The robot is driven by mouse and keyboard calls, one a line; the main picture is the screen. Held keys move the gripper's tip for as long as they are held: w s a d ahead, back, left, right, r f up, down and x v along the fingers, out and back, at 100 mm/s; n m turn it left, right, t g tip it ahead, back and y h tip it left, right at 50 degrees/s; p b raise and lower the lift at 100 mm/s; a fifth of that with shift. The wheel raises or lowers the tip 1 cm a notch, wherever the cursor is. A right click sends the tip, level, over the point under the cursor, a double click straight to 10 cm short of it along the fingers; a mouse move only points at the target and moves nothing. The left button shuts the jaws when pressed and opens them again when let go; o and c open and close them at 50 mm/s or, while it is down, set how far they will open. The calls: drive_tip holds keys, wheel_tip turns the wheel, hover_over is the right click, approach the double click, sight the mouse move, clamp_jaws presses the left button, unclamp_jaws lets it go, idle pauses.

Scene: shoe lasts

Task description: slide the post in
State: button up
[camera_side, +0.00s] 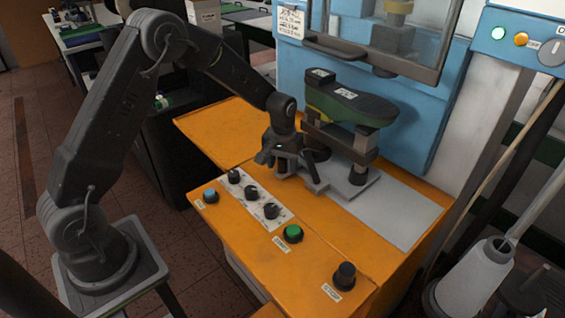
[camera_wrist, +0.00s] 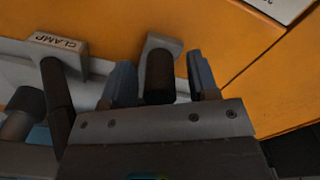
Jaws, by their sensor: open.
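The post (camera_side: 363,146) is a dark upright column under a green shoe last (camera_side: 350,100), standing on a grey base plate (camera_side: 356,190) on the orange table. My gripper (camera_side: 296,172) is low beside the base plate, left of the post. In the wrist view my gripper (camera_wrist: 160,63) has two blue-grey fingers spread apart. A dark round knob (camera_wrist: 160,78) on a grey bracket (camera_wrist: 163,41) shows between them, with no clear contact on either side. The joint between knob and post is hidden.
A plate marked CLAMP (camera_wrist: 58,42) and another dark knob (camera_wrist: 27,100) are left of the fingers. The control panel (camera_side: 252,198) with knobs and a green button (camera_side: 293,233) lies in front. A blue press (camera_side: 403,45) stands behind. Bare grey plate (camera_side: 405,213) lies to the right.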

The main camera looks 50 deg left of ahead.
clamp_jaws()
idle(0.5)
